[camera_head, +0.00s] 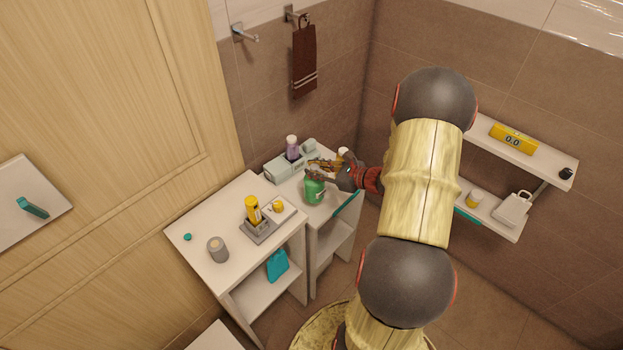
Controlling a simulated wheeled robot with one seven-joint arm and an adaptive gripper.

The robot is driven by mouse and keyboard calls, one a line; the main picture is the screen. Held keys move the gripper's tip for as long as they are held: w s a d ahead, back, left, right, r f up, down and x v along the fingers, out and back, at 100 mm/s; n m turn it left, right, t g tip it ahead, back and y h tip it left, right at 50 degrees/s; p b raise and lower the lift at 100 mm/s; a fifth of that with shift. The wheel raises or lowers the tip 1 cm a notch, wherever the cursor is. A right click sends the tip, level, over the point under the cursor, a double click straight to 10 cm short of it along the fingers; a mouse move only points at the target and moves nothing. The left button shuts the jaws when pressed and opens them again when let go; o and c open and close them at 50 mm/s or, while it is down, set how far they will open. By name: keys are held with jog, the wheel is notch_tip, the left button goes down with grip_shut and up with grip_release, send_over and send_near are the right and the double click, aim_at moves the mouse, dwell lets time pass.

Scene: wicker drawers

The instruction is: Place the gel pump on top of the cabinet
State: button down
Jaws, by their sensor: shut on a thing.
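The gel pump appears to be the green bottle (314,191), upright at the front of the right-hand white cabinet (325,217). My gripper (316,170) reaches in from the right, with its fingers shut around the bottle's upper part. The fingers hide the bottle's top. I cannot tell whether its base touches the cabinet top. A second white cabinet (192,219) stands to the left, with a bare stretch on its top.
The left cabinet bears a grey canister (218,249) and a yellow item in a grey holder (260,233). A purple bottle (292,151) stands in a grey tray (276,173) behind the green bottle. Wall shelves (490,148) are at right.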

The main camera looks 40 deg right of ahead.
jog(key=shift+w+d+f, duration=0.1)
jog(key=shift+w+f, duration=0.45)
jog(key=shift+f, duration=0.15)
jog(key=shift+w+d+f+b, duration=0.15)
jog(key=shift+f+b, duration=0.45)
jog(key=shift+f, duration=1.1)
jog(key=shift+f, duration=0.2)
jog(key=c, duration=1.6)
grip_release()
jog(key=shift+r, duration=0.1)
